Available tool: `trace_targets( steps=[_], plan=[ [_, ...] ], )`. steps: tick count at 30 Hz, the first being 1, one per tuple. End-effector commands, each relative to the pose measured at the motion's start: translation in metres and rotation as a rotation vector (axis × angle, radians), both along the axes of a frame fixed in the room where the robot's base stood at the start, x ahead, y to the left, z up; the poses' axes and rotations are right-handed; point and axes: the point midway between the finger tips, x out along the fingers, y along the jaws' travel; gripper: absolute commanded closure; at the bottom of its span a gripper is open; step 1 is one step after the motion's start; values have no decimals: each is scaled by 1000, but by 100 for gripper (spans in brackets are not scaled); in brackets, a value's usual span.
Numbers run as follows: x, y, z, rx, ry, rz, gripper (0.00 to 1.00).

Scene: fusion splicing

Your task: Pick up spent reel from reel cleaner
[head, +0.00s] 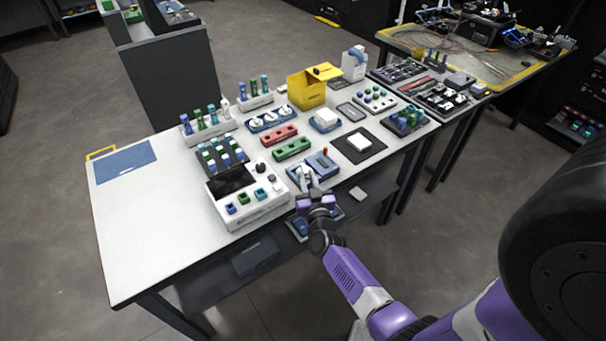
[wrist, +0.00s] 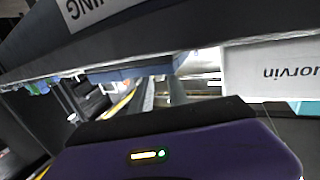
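A blue device with a small upright red part, which looks like the reel cleaner (head: 325,163), sits at the front edge of the table. My gripper (head: 307,178) is right at its front left side, reaching in from the table's front edge. The spent reel is too small or hidden to make out. In the wrist view my purple gripper body fills the bottom, and a grey finger (wrist: 176,92) points up beside a white surface with lettering. Whether the fingers are apart or closed on something is not clear.
A white splicer-like machine (head: 248,198) with a dark screen stands just left of my gripper. Red (head: 279,136) and green (head: 291,149) trays lie behind, and a black mat (head: 366,150) with a white block lies to the right. The table's left part is mostly clear.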

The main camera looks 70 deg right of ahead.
Motion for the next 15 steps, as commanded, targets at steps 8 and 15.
trace_targets(
  steps=[8, 15],
  plan=[
    [23, -30, -1, -1, -1, 0, 80],
    [27, -34, 0, -1, -1, 0, 80]
  ],
)
